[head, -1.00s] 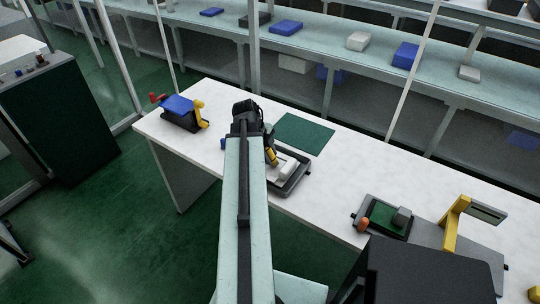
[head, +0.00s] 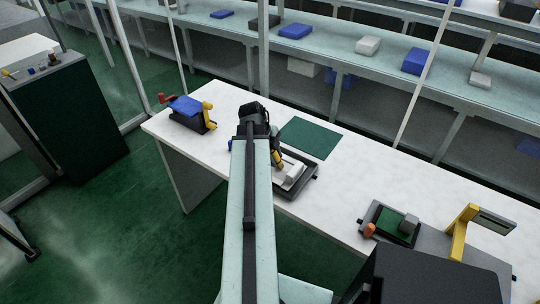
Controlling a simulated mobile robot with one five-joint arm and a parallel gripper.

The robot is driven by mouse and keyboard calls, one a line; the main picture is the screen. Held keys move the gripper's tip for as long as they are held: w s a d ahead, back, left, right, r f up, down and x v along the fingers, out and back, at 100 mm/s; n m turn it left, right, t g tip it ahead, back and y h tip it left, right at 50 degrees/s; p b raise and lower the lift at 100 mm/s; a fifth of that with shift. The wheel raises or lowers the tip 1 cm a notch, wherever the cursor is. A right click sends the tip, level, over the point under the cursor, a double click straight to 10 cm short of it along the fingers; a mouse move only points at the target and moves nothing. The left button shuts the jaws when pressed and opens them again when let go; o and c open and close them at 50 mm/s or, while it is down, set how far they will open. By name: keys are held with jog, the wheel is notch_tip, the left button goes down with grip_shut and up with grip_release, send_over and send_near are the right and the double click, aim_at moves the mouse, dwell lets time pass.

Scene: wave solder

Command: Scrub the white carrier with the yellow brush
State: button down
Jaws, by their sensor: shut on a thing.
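The white carrier (head: 290,176) lies in a dark tray (head: 299,190) on the white table, right of my arm. My gripper (head: 275,149) is at the carrier's upper left side, mostly hidden behind my arm and wrist. It is shut on the yellow brush (head: 277,159), of which only a small part shows. The brush is close over the carrier's left end. I cannot tell whether its bristles touch the carrier. A pale raised block (head: 296,171) shows on the carrier.
A green mat (head: 308,138) lies behind the tray. A blue-topped fixture with a yellow part (head: 188,109) stands at the table's left end. A fixture with a green board (head: 389,221) and a yellow bracket (head: 461,232) stand at right. The table between is clear.

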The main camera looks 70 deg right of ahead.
jog(key=shift+s+a, duration=0.15)
jog(key=shift+s, duration=0.45)
jog(key=shift+w, duration=0.1)
jog(key=shift+w+d+f, duration=0.1)
jog(key=shift+w+d, duration=0.15)
jog(key=shift+w, duration=0.7)
jog(key=shift+w+d, duration=0.25)
jog(key=shift+w, duration=0.7)
jog(key=shift+s+d, duration=0.2)
jog(key=shift+d, duration=0.55)
jog(key=shift+s+a, duration=0.3)
jog(key=shift+s, duration=0.7)
jog(key=shift+s+a, duration=0.25)
jog(key=shift+s, duration=0.75)
jog(key=shift+f, duration=0.1)
jog(key=shift+w+d, duration=0.25)
jog(key=shift+w, duration=0.75)
jog(key=shift+w+d, duration=0.25)
jog(key=shift+w, duration=0.75)
